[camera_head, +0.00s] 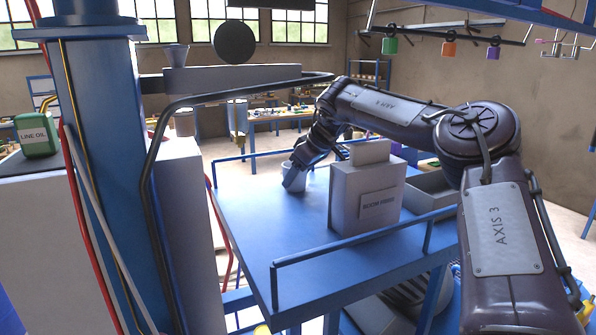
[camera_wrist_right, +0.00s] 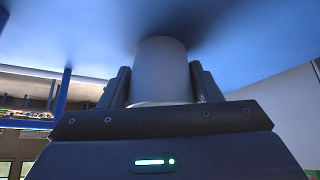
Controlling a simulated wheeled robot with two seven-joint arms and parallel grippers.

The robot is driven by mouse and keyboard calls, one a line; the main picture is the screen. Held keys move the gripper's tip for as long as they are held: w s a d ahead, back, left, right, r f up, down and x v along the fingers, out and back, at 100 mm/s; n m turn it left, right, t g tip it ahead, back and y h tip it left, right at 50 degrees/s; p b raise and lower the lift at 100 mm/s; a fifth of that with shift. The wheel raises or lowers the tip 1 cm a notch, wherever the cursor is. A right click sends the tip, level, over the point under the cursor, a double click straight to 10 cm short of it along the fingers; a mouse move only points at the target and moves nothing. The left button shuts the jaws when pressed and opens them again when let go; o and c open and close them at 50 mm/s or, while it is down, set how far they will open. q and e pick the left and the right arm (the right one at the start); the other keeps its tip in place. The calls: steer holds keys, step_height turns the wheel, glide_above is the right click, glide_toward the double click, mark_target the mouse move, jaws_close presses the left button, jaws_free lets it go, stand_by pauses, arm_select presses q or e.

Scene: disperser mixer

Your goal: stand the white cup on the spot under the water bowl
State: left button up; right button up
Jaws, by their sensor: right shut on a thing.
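The white cup (camera_head: 302,178) is at the far part of the blue table (camera_head: 255,215), partly hidden by my right gripper (camera_head: 294,177). In the right wrist view, the cup (camera_wrist_right: 162,70) sits between the two dark fingers of the right gripper (camera_wrist_right: 162,80), which is shut on it. The cup's far end is close to the blue surface there; I cannot tell whether it touches. A small funnel-like bowl (camera_head: 176,54) stands on a grey beam at upper left; I cannot tell whether it is the water bowl. The spot under it is not made out. My left gripper is not in view.
A box labelled "ROOM HERE" or similar (camera_head: 378,206) stands right of the cup. A blue rail (camera_head: 350,245) runs along the table's near edge. A blue column (camera_head: 112,170) and grey cabinet stand at left. The table's left middle is clear.

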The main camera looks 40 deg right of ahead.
steer(key=shift+s+a, duration=0.1)
steer(key=o, duration=0.7)
steer(key=shift+a, duration=0.1)
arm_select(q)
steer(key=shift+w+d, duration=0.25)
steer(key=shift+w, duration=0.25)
arm_select(e)
steer(key=shift+o, duration=1.4)
steer(key=shift+f, duration=0.15)
steer(key=shift+r, duration=0.4)
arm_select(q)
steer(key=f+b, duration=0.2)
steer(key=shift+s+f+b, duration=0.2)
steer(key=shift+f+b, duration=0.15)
arm_select(e)
steer(key=v, duration=1.1)
steer(key=shift+r, duration=0.2)
steer(key=shift+s, duration=0.2)
